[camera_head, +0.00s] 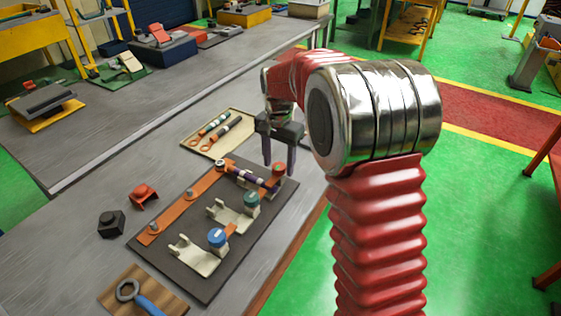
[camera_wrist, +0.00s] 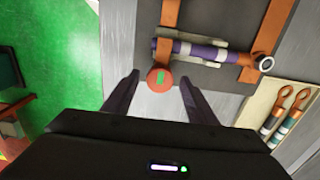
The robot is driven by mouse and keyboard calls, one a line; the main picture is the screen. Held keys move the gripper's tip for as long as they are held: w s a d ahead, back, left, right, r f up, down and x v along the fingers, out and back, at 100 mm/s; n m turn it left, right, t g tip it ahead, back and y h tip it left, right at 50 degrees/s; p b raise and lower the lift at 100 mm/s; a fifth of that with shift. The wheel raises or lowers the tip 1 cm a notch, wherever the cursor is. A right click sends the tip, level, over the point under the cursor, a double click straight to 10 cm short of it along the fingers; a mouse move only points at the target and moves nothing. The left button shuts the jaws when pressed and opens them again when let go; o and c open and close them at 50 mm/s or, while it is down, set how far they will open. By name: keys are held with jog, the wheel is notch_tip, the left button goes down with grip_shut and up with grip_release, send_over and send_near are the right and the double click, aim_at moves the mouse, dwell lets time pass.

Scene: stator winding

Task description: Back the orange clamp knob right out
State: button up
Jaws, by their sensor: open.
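The orange clamp knob (camera_head: 279,169) sits at the far right corner of the dark fixture board (camera_head: 215,290). In the wrist view the knob (camera_wrist: 160,80) is round, with a green mark on top, and lies between and just beyond my fingertips. My gripper (camera_head: 279,168) is open and empty, with its dark fingers over the knob's end of the board. The wrist view shows both gripper fingers (camera_wrist: 158,84) apart, one on each side of the knob; contact is not visible. A purple, white-banded rod (camera_wrist: 205,52) lies in the cradle beside the knob.
Two cream cradles with a teal knob (camera_head: 251,199) and a blue knob (camera_head: 217,237) stand nearer on the board. A tray (camera_head: 187,145) with two banded rods lies behind. A red block (camera_head: 144,195), a black block (camera_head: 111,223) and a wooden board (camera_head: 122,299) are left and front.

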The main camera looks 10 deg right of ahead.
jog(key=shift+c, duration=0.7)
jog(key=c, duration=0.9)
jog(key=shift+d, duration=0.2)
jog(key=shift+a, duration=0.1)
